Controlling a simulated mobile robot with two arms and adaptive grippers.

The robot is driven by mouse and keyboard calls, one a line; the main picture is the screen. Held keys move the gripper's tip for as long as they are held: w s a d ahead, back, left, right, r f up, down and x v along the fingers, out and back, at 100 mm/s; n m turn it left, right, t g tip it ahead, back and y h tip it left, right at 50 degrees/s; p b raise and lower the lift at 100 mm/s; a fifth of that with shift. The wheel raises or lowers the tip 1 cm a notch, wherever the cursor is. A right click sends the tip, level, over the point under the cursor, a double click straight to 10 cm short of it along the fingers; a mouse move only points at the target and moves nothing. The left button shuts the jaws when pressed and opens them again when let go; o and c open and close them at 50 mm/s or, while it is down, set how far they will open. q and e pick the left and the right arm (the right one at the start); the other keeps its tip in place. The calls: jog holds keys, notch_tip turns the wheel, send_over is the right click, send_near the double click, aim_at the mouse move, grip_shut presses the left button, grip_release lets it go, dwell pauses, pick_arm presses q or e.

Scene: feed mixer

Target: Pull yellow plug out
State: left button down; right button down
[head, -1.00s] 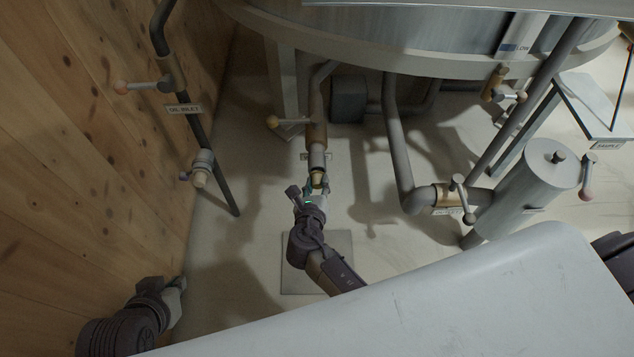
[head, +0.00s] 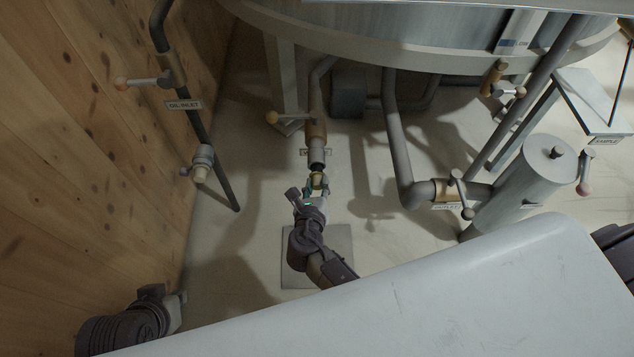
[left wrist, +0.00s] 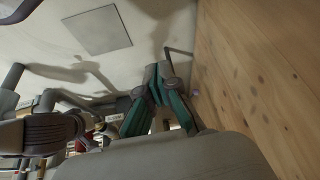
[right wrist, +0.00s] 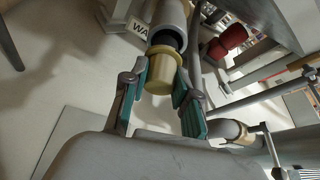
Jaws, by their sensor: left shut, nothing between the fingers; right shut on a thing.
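The yellow plug (head: 317,180) is at the lower end of the vertical pipe (head: 316,140) under the tank. In the right wrist view the plug (right wrist: 160,72) sits just off the pipe's mouth (right wrist: 170,38), whose dark inside shows above the plug's flange. My right gripper (head: 317,188) is shut on the plug, with one finger on each side of it, also seen in the right wrist view (right wrist: 160,85). My left gripper (head: 178,302) is shut and empty, low by the wooden wall; its fingers meet in the left wrist view (left wrist: 160,85).
A wooden wall (head: 80,150) with the oil inlet pipe (head: 215,165) is on the left. An outlet pipe (head: 400,150) and a grey cylinder (head: 525,180) stand on the right. A valve handle (head: 290,117) sticks out above the plug. Floor around the plug is clear.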

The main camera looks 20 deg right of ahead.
pick_arm(q)
jog(key=shift+s+a, duration=0.1)
jog(key=shift+s, duration=0.1)
pick_arm(e)
jog(key=shift+s, duration=0.15)
